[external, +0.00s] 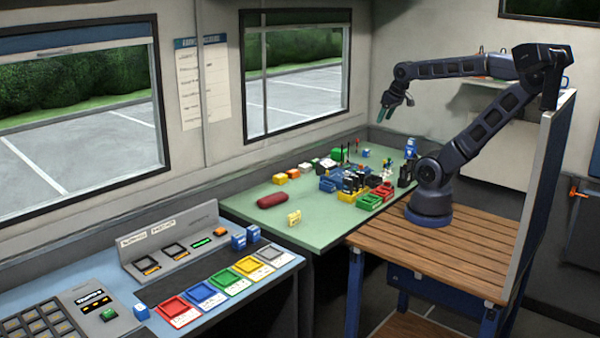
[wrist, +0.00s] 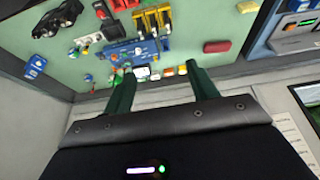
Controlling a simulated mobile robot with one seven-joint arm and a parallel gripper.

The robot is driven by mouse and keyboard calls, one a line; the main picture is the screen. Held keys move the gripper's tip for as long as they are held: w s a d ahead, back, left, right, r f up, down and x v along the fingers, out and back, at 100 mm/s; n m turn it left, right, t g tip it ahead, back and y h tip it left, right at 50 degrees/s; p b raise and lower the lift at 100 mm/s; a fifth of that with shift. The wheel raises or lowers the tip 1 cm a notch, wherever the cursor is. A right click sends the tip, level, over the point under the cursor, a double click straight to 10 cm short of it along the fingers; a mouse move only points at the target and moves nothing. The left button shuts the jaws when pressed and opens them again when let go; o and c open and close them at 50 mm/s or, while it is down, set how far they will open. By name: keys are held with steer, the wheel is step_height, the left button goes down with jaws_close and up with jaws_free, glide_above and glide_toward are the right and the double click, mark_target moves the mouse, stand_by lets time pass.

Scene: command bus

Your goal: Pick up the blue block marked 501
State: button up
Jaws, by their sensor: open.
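Several small blue blocks are in the external view. Two stand side by side at the right of the console, a left one (external: 238,241) and a right one (external: 253,233). Another blue block (external: 141,311) is at the console's front edge, and a small one (external: 365,153) lies at the back of the green table. I cannot read 501 on any of them. My gripper (external: 386,111) is open and empty, high above the back of the green table. In the wrist view its two green fingers (wrist: 160,70) are spread apart with nothing held between them.
The green table (external: 330,230) holds a dark red roll (external: 286,199), a yellow block (external: 294,218), a red bin (external: 383,190), a green bin (external: 369,201) and a blue tray (wrist: 124,52). Coloured trays line the console's front. The table's front left is mostly clear.

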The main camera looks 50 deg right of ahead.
steer(key=w+d+r+n+h, duration=0.2)
steer(key=w+d+n, duration=0.35)
steer(key=w, duration=0.85)
steer(key=w+d+f+n+g, duration=0.1)
steer(key=w+d+f+n, duration=0.1)
steer(key=w+d, duration=0.5)
steer(key=w+d+f+n+g, duration=0.1)
steer(key=w+d+f+n, duration=0.15)
steer(key=w+d, duration=0.4)
steer(key=n+g+h, duration=0.2)
steer(key=n, duration=0.7)
glide_above(366, 150)
steer(key=a, duration=0.4)
step_height(366, 150, down, 26)
steer(key=shift+s+d+x, duration=0.15)
steer(key=shift+x, duration=2.7)
steer(key=shift+s+d+x, duration=0.15)
steer(key=shift+x, duration=2.7)
steer(key=shift+r, duration=0.15)
steer(key=c, duration=1.1)
steer(key=shift+o, duration=0.2)
